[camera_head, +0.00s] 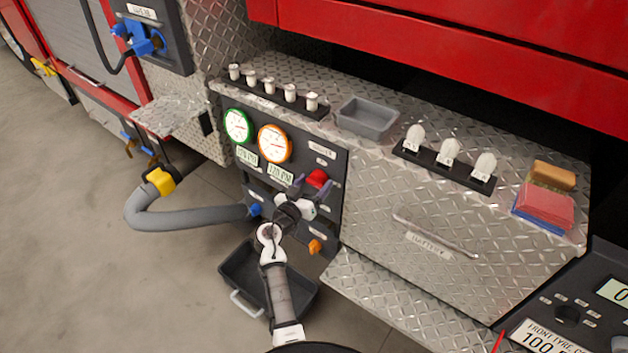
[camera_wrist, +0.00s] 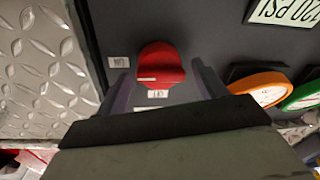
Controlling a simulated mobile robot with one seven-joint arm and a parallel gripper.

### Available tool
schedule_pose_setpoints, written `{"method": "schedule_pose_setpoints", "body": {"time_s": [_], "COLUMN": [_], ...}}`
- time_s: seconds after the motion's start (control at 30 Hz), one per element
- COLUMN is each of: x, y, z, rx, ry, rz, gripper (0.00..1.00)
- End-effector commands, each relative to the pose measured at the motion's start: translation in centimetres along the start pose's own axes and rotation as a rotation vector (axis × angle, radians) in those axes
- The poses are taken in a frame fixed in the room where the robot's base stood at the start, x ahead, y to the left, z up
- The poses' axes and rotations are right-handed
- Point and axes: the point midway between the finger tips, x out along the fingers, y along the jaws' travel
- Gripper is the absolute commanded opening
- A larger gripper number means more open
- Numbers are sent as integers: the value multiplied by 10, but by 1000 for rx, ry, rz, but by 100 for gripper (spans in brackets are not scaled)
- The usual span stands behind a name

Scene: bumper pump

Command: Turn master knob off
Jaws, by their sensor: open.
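The red master knob (camera_head: 318,178) sits on the dark gauge panel (camera_head: 335,215) of the fire truck, right of the orange-rimmed gauge. In the wrist view the red knob (camera_wrist: 162,62) fills the upper middle, with a short pale mark at its lower left. Small white labels lie to its left and just below it; their print is hard to read. My gripper (camera_head: 311,188) is open in front of the panel. In the wrist view its two fingers (camera_wrist: 163,80) stand on either side of the knob, with a gap to it on both sides. Contact is not visible.
Green (camera_head: 237,125) and orange (camera_head: 275,143) gauges are left of the knob. Below are an orange knob (camera_head: 315,246), a blue-ended grey hose (camera_head: 190,217) and a black bin (camera_head: 250,272). A grey tray (camera_head: 366,118) and white levers (camera_head: 448,150) are on the ledge above.

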Motion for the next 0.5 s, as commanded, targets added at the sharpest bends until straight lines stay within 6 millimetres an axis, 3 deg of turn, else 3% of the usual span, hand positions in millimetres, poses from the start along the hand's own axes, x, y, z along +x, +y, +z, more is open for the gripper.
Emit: {"method": "schedule_pose_setpoints", "body": {"time_s": [0.37, 0.5], "x": [8, 7], "y": [0, 0], "z": [0, 0], "rx": [0, 0], "ry": [0, 0], "rz": [-1, -1], "gripper": [70, 54]}}
